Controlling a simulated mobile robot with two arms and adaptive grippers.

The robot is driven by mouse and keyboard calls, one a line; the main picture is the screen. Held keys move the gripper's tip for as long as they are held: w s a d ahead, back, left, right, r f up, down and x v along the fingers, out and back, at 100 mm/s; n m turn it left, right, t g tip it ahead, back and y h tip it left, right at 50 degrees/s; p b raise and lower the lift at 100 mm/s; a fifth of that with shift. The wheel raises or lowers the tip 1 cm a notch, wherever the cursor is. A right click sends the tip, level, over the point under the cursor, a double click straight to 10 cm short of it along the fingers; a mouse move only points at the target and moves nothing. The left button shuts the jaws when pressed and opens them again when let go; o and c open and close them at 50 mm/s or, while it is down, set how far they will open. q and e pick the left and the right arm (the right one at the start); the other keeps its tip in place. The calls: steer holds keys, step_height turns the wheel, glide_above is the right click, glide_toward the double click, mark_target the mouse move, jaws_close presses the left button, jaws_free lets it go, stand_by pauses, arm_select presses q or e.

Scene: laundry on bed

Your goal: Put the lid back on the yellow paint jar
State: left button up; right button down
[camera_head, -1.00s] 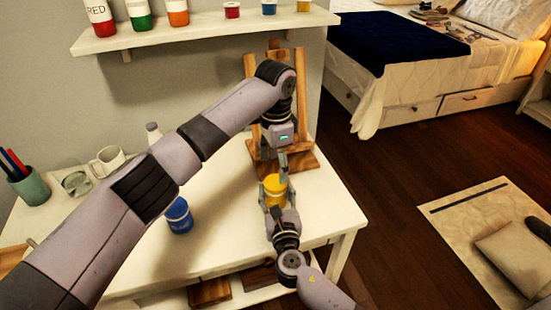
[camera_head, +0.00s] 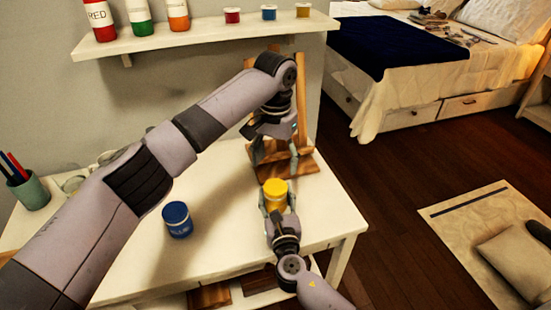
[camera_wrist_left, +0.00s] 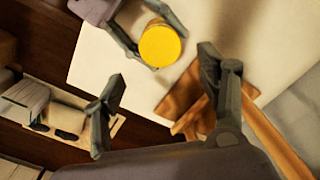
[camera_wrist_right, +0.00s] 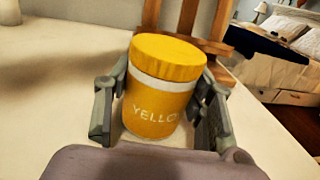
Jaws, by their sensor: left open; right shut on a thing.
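The yellow paint jar (camera_head: 275,199) stands upright on the white table. Its yellow lid (camera_wrist_right: 167,56) sits level on top in the right wrist view, above a white band and the lettering on the jar (camera_wrist_right: 152,117). I cannot tell whether the lid is screwed tight. My right gripper (camera_head: 278,205) is shut around the jar's sides. My left gripper (camera_head: 275,155) is open and empty, above and behind the jar by the easel, apart from the lid. In the left wrist view the lid (camera_wrist_left: 160,46) shows from above, beyond the open fingers.
A wooden easel (camera_head: 303,100) stands behind the jar. A blue jar (camera_head: 177,220) stands left on the table (camera_head: 215,262). A pen cup (camera_head: 30,189) is at far left. A wall shelf (camera_head: 205,35) holds several paint containers.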

mark_target(276, 186)
arm_select(q)
steer(key=shift+f, duration=3.95)
steer(key=shift+c, duration=0.4)
steer(key=c, duration=1.1)
steer(key=shift+c, duration=0.2)
steer(key=o, duration=1.4)
step_height(276, 186, up, 12)
